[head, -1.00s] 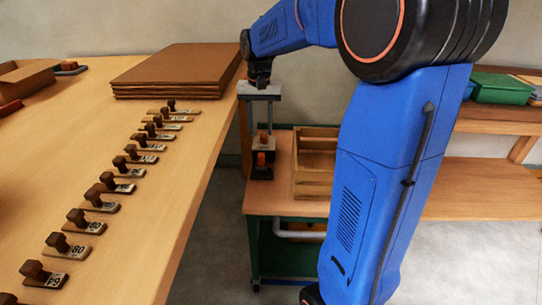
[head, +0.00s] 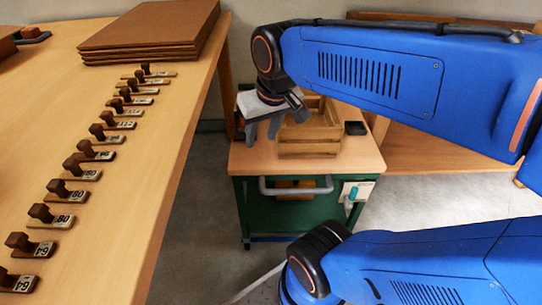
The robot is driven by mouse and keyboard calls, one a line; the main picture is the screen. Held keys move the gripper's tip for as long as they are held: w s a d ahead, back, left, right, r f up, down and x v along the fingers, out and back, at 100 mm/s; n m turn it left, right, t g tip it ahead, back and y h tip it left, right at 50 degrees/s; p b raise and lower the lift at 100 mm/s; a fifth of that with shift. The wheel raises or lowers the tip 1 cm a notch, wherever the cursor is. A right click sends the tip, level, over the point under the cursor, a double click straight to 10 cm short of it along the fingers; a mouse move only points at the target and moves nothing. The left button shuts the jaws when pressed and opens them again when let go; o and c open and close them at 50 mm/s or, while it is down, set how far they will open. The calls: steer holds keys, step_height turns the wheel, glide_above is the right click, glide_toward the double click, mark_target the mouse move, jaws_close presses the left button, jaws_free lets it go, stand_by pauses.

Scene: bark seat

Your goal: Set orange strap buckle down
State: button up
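My gripper (head: 263,131) hangs over the wooden top of the green cart (head: 250,160), at the left side of a wooden crate (head: 310,146). Its two grey fingers point down and stand apart, with no object visible between them. I cannot make out an orange strap buckle anywhere in this view. My wrist and arm cover the back of the cart top and part of the crate.
A long table (head: 95,190) on the left holds a row of wooden-knobbed number tags (head: 72,190) and stacked brown boards (head: 152,30). A small black tray (head: 355,128) sits right of the crate. The cart top's front edge is clear.

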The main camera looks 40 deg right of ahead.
steer(key=s+f+n+t, duration=0.1)
steer(key=s+f, duration=0.2)
steer(key=s, duration=0.2)
steer(key=shift+s+a, duration=0.2)
steer(key=shift+a, duration=0.25)
